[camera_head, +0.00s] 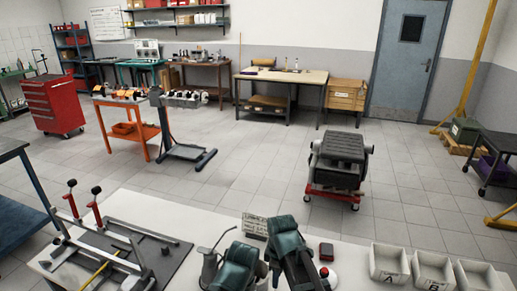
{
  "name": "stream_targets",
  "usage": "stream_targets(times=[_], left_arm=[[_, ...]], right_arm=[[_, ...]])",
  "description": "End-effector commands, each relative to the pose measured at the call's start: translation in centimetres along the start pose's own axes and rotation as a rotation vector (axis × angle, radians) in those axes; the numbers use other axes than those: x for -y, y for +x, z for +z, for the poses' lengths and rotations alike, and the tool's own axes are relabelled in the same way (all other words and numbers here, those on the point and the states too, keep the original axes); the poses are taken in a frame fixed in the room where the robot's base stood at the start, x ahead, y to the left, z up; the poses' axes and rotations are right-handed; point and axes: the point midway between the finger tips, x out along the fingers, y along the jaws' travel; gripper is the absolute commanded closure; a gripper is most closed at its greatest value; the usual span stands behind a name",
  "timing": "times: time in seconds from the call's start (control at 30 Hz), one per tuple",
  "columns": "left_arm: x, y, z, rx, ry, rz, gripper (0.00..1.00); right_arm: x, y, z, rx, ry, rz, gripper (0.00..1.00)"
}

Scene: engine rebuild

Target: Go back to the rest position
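Two dark teal and black parts of my arms rise at the bottom middle of the head view, over the white bench (205,213). The right gripper (283,228) is the clearer one, at the upper end of the longer part. The left gripper (238,257) is lower and a little to the left, near the bottom edge. I cannot make out the fingers of either gripper, and I see nothing held in them.
A metal fixture (103,250) with red posts lies on the bench at left. An engine (340,160) stands on a red dolly beyond, with open floor around.

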Motion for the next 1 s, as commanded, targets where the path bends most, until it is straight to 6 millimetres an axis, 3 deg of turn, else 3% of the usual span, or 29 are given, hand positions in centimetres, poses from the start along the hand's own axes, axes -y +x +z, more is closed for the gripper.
stream_targets(times=[0.03, 0.2, 0.7, 1.0], left_arm=[[0.0, 0.0, 0.0, 0.000, 0.000, 0.000, 0.50], [0.0, 0.0, 0.0, 0.000, 0.000, 0.000, 0.50], [0.0, 0.0, 0.0, 0.000, 0.000, 0.000, 0.50], [0.0, 0.4, 0.0, 0.000, 0.000, 0.000, 0.50]], right_arm=[[0.4, -0.1, 2.1, 0.000, 0.156, 0.003, 0.61], [0.6, -0.2, 6.2, -0.002, 0.582, 0.010, 0.61], [1.6, -0.4, 12.4, -0.011, 1.269, 0.022, 0.61], [5.0, 0.0, 8.2, 0.052, 1.139, 0.018, 0.61]])
